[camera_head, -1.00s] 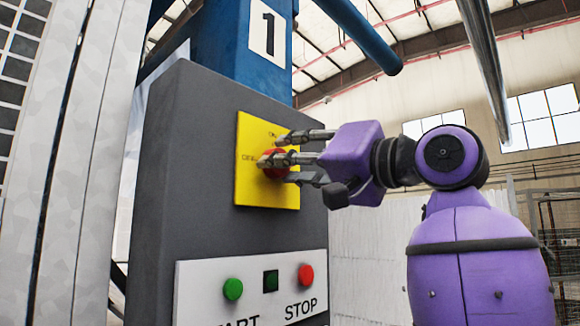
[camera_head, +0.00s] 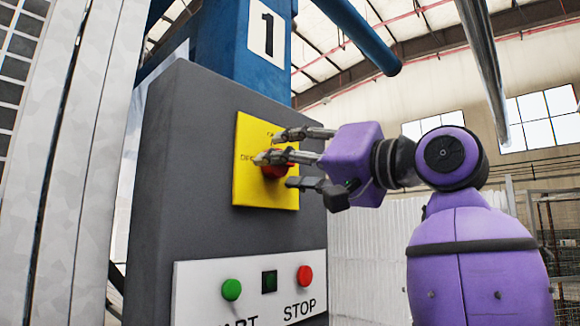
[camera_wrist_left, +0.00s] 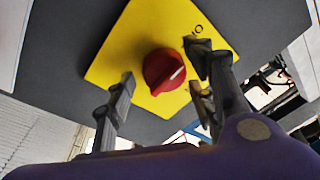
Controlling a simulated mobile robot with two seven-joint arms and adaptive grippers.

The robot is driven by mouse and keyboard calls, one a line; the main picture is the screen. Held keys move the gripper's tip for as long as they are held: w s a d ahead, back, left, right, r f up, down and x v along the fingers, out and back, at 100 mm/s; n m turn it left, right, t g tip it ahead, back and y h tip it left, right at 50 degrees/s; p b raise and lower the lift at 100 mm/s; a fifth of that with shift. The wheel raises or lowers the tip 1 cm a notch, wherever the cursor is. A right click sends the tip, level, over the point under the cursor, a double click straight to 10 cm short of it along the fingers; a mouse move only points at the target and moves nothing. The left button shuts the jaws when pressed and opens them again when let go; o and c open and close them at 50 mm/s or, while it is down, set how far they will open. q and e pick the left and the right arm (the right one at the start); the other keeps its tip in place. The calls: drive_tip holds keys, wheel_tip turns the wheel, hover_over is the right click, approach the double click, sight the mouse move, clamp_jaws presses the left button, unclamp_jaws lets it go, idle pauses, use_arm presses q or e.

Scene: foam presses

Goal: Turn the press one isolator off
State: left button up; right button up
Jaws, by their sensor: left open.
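The isolator is a red rotary knob (camera_head: 272,172) on a yellow plate (camera_head: 248,190), on the grey cabinet of press one. ON is printed above the knob and OFF to its left; the fingers partly cover the knob in the head view. My left gripper (camera_head: 278,160) is open at the plate. In the left wrist view the red knob (camera_wrist_left: 160,72) shows between the spread fingers of my left gripper (camera_wrist_left: 160,84), with gaps on both sides. Its white mark points to the right of that picture. The ON label is at the upper right there. My right gripper is not in view.
Below the plate, a white panel (camera_head: 205,300) carries a green START button (camera_head: 231,289) and a red STOP button (camera_head: 305,278). A blue column (camera_head: 225,45) with a number 1 sign (camera_head: 267,32) rises behind the cabinet. A pale metal upright stands at left.

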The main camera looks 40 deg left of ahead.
use_arm(q)
drive_tip(key=d+f, duration=0.1)
drive_tip(key=d, duration=1)
drive_tip(key=shift+s+d+f, duration=0.35)
drive_tip(key=shift+d+f, duration=0.05)
